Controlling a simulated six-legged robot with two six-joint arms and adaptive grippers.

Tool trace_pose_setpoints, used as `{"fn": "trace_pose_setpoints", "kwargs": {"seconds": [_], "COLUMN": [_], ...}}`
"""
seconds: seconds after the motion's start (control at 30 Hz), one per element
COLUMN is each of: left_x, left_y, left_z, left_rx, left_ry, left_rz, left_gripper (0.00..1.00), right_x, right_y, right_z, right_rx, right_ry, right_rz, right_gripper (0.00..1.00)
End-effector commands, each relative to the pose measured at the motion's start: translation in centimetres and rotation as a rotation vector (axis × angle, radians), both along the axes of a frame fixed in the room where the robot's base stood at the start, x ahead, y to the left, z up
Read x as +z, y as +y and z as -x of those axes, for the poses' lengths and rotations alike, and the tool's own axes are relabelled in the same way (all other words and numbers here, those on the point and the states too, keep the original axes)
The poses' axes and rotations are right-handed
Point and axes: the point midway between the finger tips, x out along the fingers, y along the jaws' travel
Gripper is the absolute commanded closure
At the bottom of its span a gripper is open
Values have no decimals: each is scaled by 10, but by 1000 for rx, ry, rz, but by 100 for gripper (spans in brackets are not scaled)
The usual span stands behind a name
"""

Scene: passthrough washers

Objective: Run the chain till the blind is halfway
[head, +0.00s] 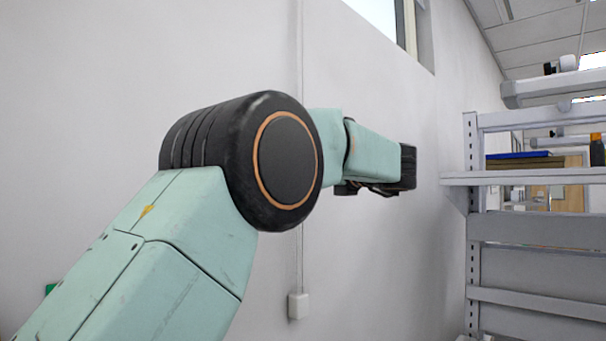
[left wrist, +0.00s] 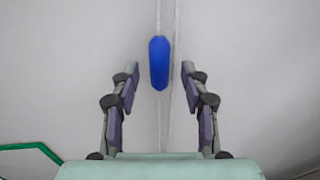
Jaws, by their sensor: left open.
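My left gripper (left wrist: 160,74) is open in the left wrist view. A blue, rounded, upright piece (left wrist: 159,62) shows between its fingertips, with gaps on both sides. Thin pale vertical lines, perhaps the chain or cord (left wrist: 158,18), run above and below this piece. I cannot tell how far ahead of the fingers it lies. A window (head: 380,12) is at the top; no blind can be made out there. My right gripper is out of view.
A thin vertical conduit runs down the wall to a small white box (head: 298,306). A grey metal shelf rack (head: 520,179) stands to the right of my left arm. A green strip (left wrist: 35,146) shows at lower left in the wrist view. The wall is otherwise bare.

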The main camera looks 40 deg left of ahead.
Motion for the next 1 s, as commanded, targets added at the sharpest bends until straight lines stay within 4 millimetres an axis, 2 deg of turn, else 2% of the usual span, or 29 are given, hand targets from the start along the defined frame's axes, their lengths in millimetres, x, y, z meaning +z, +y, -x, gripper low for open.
{"fn": "trace_pose_setpoints", "kwargs": {"seconds": [0.1,0.3,0.5,0.7,1.0], "left_x": [2,2,1,1,1], "left_y": [-26,-65,-90,-98,-97], "left_z": [6,15,21,24,24], "left_rx": [-3,-2,-2,0,0], "left_ry": [0,-1,-2,-1,-1], "left_rz": [-4,-4,-3,-1,-1], "left_gripper": [54,54,54,54,54], "right_x": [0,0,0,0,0], "right_y": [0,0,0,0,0], "right_z": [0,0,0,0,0], "right_rx": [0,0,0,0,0], "right_ry": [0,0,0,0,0], "right_rz": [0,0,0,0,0], "right_gripper": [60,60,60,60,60]}}
